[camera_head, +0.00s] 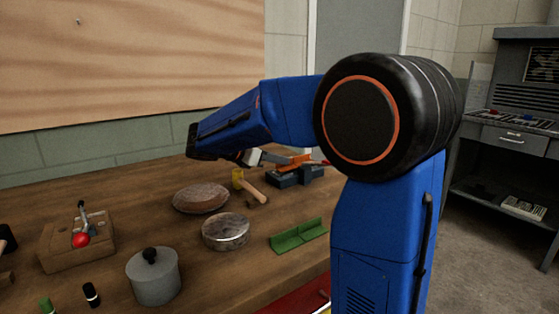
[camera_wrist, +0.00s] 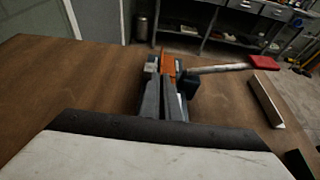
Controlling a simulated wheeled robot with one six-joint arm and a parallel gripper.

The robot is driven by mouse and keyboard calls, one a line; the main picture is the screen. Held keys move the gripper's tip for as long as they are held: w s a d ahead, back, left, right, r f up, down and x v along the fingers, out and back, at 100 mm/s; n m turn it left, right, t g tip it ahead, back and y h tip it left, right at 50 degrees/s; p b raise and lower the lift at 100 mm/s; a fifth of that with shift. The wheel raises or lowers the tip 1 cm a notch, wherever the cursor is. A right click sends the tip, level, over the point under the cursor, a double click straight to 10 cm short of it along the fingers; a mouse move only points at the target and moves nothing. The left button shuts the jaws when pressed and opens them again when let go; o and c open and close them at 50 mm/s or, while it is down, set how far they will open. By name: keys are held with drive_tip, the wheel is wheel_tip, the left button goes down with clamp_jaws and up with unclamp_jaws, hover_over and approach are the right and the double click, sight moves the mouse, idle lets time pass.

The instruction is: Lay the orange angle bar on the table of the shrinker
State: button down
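The orange angle bar (camera_head: 296,160) is at the far right of the workbench, at the tip of my gripper (camera_head: 268,157). In the wrist view the orange angle bar (camera_wrist: 167,64) sticks out from between the fingers of my gripper (camera_wrist: 166,78), which look shut on its near end. A dark blue tool, which looks like the shrinker (camera_head: 288,180), stands right beneath and beside the bar. Dark blocks of it (camera_wrist: 190,84) show beside the bar in the wrist view. Whether the bar touches its table is hidden by the fingers.
A hammer (camera_head: 252,189), brown oval pad (camera_head: 201,198), round metal tin (camera_head: 226,232), green angle piece (camera_head: 298,235), lidded grey pot (camera_head: 153,277) and wooden block (camera_head: 75,242) with a red-knobbed lever lie on the workbench. A red-ended handle (camera_wrist: 264,62) reaches right beside the bar.

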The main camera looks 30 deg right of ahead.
drive_tip(key=shift+f, duration=0.65)
drive_tip(key=c, duration=1.9)
unclamp_jaws()
drive_tip(key=shift+c, duration=0.2)
drive_tip(key=shift+a, duration=0.1)
drive_tip(key=v, duration=1.7)
drive_tip(key=shift+s+r, duration=0.1)
